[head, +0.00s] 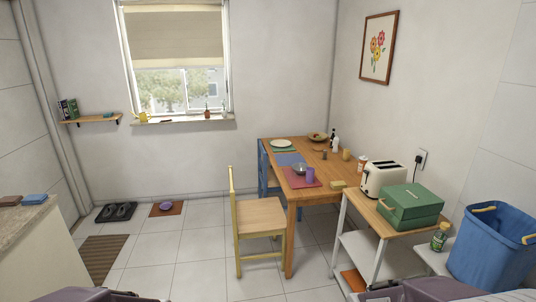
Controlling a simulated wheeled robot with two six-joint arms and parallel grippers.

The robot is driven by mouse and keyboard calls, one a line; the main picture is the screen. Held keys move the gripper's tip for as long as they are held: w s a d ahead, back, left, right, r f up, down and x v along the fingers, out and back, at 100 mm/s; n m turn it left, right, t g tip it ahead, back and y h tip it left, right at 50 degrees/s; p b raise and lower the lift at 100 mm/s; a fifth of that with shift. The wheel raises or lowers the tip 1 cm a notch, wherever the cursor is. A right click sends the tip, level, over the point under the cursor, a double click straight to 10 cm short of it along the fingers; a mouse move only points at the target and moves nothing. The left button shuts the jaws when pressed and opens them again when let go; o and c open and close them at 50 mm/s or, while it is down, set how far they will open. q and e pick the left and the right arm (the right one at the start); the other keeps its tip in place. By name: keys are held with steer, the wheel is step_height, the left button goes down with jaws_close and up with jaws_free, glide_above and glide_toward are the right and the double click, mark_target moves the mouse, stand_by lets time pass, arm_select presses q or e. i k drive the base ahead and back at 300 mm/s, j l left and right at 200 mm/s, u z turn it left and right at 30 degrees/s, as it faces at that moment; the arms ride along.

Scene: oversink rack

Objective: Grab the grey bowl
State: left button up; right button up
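A small grey bowl (299,169) sits on the wooden table (284,206), on or at the edge of a red placemat (293,182). A purple cup (310,175) stands just to its right and partly in front of it. The bowl is small in the head view, and I cannot see what is inside. Neither gripper can be made out. Only dark and purple-grey parts, probably of my own arms, show along the bottom edge, far from the bowl.
A yellow chair (260,217) stands at the table's near left side. A white trolley (352,250) with a toaster (384,180) and green box (410,207) is at right, beside a blue bin (493,250). Mats lie on the left floor. The tiled floor (190,260) between is clear.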

mark_target(299, 169)
steer(key=i, duration=3.1)
steer(key=i+u, duration=0.25)
steer(key=u, duration=0.25)
